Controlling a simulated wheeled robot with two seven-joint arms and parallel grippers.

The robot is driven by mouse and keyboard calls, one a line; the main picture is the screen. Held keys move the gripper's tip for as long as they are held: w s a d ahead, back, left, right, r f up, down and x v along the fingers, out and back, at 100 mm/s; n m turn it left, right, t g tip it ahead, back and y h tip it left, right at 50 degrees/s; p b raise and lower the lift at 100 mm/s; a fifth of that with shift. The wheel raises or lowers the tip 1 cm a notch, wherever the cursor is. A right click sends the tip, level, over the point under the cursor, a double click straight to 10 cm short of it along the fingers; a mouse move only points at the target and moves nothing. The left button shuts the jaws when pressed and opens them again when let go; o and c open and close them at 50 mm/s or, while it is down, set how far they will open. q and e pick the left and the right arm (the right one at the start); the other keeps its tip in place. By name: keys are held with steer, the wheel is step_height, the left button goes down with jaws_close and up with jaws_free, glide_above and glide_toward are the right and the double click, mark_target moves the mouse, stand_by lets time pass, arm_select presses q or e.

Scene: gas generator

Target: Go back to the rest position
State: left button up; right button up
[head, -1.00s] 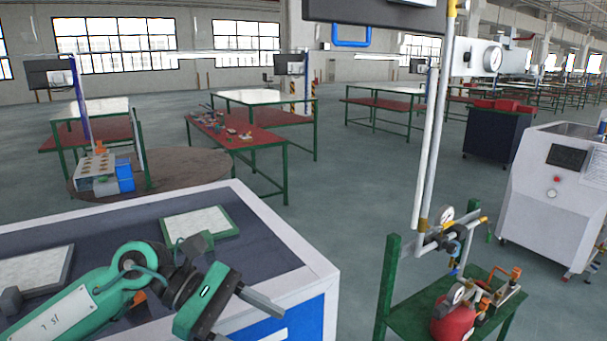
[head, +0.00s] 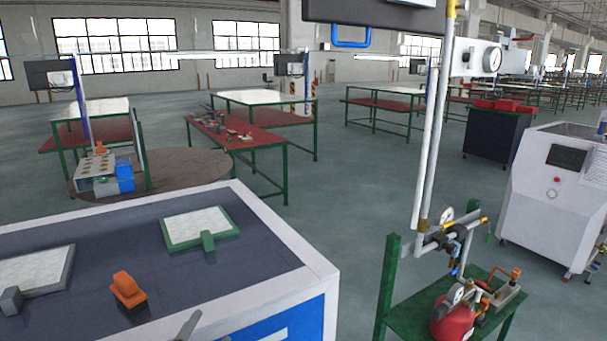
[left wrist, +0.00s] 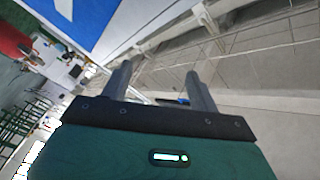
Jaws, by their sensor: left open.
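My left gripper (left wrist: 160,90) shows in the left wrist view with its two grey fingers apart and nothing between them. In the head view only a grey fingertip of it (head: 188,325) shows at the bottom edge, in front of the dark-topped table (head: 330,270). The rest of my left arm is out of the head view. My right gripper is in neither view.
On the table lie an orange switch (head: 127,290), a green-framed plate (head: 200,228) and a grey-framed plate (head: 38,268). To the right stand a green stand (head: 400,320) with pipes and a red tank (head: 452,318), and a white cabinet (head: 545,215). Open floor lies between.

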arm_select(q)
steer(key=s+a+f+n+g+y, duration=0.1)
steer(key=s+a+f+n+g, duration=0.2)
steer(key=f, duration=0.4)
steer(key=s+a+f+n+g+y, duration=0.1)
steer(key=s+f+n+g+y, duration=0.2)
steer(key=s+f, duration=0.35)
steer(key=s+a+f+n+g+h, duration=0.1)
steer(key=s+f+n+g, duration=0.4)
steer(key=s+f+g, duration=0.65)
steer(key=s+f+t, duration=0.1)
steer(key=s+f, duration=0.1)
steer(key=f, duration=1.2)
steer(key=s+f+t, duration=0.1)
steer(key=s+f, duration=0.1)
steer(key=f, duration=1.3)
steer(key=s+a+f+g, duration=0.1)
steer(key=s+a+f, duration=0.1)
steer(key=s+f, duration=0.7)
steer(key=s+a+f+m, duration=0.1)
steer(key=s+f, duration=0.9)
steer(key=f, duration=0.1)
steer(key=shift+s+a+f+g, duration=0.15)
steer(key=shift+s+a+g, duration=0.05)
steer(key=shift+a+g, duration=0.15)
